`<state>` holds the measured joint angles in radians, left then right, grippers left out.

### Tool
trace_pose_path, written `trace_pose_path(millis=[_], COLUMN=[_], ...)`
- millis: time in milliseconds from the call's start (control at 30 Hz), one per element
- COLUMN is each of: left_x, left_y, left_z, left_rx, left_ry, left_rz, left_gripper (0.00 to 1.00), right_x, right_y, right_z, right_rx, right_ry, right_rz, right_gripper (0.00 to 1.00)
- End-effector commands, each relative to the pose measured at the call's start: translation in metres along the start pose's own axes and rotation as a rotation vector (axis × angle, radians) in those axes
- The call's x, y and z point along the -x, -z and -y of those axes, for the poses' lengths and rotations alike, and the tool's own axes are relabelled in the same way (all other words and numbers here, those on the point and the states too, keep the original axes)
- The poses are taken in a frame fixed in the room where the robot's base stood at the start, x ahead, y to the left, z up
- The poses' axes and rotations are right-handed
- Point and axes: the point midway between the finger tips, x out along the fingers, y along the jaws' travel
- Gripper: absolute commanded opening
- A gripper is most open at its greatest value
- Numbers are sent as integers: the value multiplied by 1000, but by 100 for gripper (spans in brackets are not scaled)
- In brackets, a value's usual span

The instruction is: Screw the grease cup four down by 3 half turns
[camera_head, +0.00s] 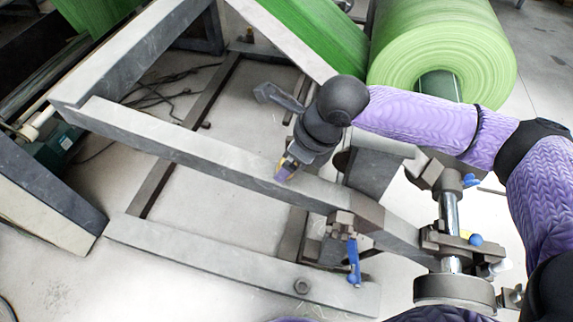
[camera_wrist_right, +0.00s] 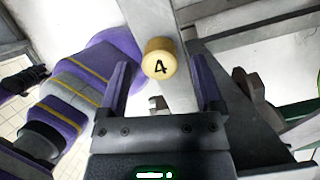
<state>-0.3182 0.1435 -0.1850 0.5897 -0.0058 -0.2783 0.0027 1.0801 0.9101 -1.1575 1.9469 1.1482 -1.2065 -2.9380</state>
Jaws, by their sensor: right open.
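The grease cup four is a round, tan-yellow cap (camera_wrist_right: 159,58) with a black "4" on its face, seen in the right wrist view. It sits by a grey steel beam, which also shows in the head view (camera_head: 215,160). My right gripper (camera_wrist_right: 163,82) is open, with one purple finger on each side of the cap's line and the cap just beyond the fingertips. I see no contact. In the head view my right gripper (camera_head: 287,169) points down at the beam, and the wrist mostly hides the cup there. My left gripper is not in view.
A large green roll (camera_head: 440,50) stands behind my right arm.

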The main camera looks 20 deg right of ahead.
Motion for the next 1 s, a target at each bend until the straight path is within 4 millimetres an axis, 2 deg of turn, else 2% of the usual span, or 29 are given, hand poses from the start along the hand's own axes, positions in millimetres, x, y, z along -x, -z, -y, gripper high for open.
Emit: trace_pose_path(millis=[33,133,433,800,833,1000], left_x=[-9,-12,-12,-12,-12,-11], left_y=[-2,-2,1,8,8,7], left_z=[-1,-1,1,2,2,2], left_rx=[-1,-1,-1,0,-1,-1], left_ry=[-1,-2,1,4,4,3], left_rz=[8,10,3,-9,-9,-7], left_gripper=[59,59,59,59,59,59], right_x=[-13,-22,-22,-22,-22,-21], right_y=[2,1,-1,-1,-1,-1], right_z=[0,0,0,0,0,0], right_rx=[-1,-1,-1,-1,-1,-6], right_ry=[-3,0,1,1,1,2], right_rz=[-2,-1,2,2,2,2], right_gripper=[84,84,82,4,0,0])
